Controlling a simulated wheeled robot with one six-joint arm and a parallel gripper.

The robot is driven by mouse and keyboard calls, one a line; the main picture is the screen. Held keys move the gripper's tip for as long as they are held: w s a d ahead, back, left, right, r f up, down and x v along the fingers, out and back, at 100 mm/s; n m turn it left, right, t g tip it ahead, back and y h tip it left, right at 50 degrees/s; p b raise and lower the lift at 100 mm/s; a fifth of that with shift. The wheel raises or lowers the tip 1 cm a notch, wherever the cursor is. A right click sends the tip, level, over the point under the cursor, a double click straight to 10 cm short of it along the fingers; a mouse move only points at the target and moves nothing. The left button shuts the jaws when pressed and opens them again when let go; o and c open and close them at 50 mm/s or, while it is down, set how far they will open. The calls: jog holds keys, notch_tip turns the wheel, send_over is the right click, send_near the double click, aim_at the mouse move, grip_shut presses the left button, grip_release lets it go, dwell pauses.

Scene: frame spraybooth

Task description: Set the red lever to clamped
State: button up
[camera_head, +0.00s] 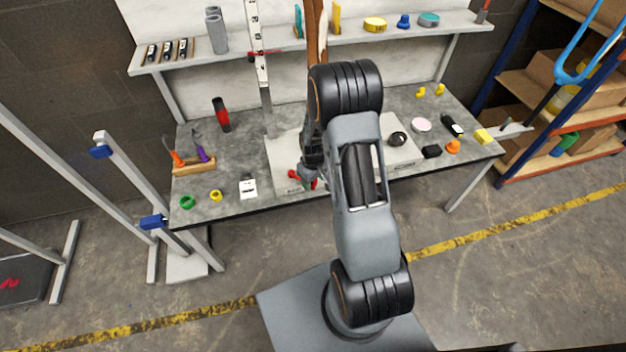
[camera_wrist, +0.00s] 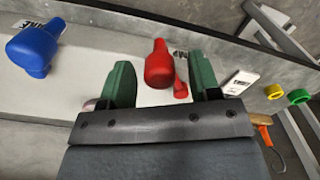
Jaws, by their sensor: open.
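The red lever (camera_wrist: 159,65) shows in the wrist view as a rounded red handle, with a smaller red part (camera_wrist: 181,90) beside it. My gripper (camera_wrist: 158,78) is open, with one green finger on each side of the red handle and visible gaps between. In the head view, red parts of the lever (camera_head: 293,175) show at the bench's front, mostly hidden by my gripper (camera_head: 308,178). A blue lever (camera_wrist: 37,45) stands to the left in the wrist view; my arm hides it in the head view. I cannot read the lever's clamped marking.
A white card (camera_head: 248,187), a yellow ring (camera_head: 216,195) and a green ring (camera_head: 187,201) lie on the bench left of my gripper. A tool holder (camera_head: 195,167) stands behind them. A dark knob (camera_head: 397,139) and several small items are to the right.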

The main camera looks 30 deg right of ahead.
jog(key=shift+f, duration=0.1)
jog(key=shift+c, duration=0.2)
grip_shut()
dwell(0.4)
